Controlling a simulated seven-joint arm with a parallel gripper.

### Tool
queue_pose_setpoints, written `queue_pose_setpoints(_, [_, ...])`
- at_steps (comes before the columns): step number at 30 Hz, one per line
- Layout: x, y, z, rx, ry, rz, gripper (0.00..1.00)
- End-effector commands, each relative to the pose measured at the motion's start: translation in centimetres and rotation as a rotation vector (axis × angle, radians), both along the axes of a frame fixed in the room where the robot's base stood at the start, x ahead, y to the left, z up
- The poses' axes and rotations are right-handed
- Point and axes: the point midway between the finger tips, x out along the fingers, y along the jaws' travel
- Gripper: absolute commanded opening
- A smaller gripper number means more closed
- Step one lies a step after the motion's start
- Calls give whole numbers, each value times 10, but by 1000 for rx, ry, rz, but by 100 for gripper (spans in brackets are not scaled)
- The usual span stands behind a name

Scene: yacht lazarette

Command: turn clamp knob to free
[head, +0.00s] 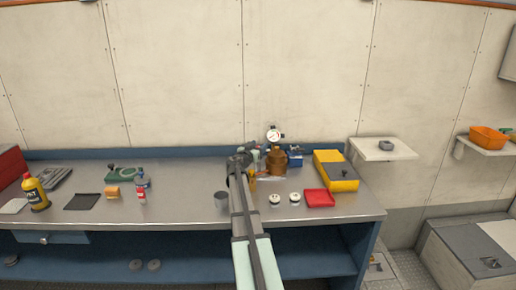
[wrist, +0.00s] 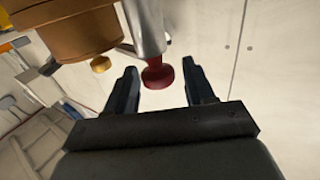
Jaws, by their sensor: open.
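A dark red knob (wrist: 157,76) shows in the wrist view at the end of a silver cylinder (wrist: 145,25). My gripper (wrist: 160,70) is open, with one dark finger on each side of the red knob; I see gaps between the fingers and the knob. A brass body (wrist: 75,28) is at the upper left, with a small yellow knob (wrist: 100,64) below it. In the head view the brass body (head: 277,161) stands on the bench behind my arm, near a round white gauge (head: 274,135). The red knob cannot be made out there. I cannot tell which knob is the clamp knob.
The grey bench (head: 180,205) also holds a yellow case (head: 335,164), a red tray (head: 319,198), two white round parts (head: 275,199) and a grey cup (head: 221,200). A yellow bottle (head: 36,194) stands far left. The bench's front middle-left is clear.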

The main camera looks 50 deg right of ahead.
Motion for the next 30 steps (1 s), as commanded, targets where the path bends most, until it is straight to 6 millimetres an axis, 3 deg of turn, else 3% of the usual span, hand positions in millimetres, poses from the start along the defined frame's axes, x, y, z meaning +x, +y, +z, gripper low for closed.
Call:
queue_pose_setpoints(18, [0, -1, 85, 0, -2, 0, 54])
queue_pose_setpoints(30, [0, 0, 97, -1, 0, 0, 54])
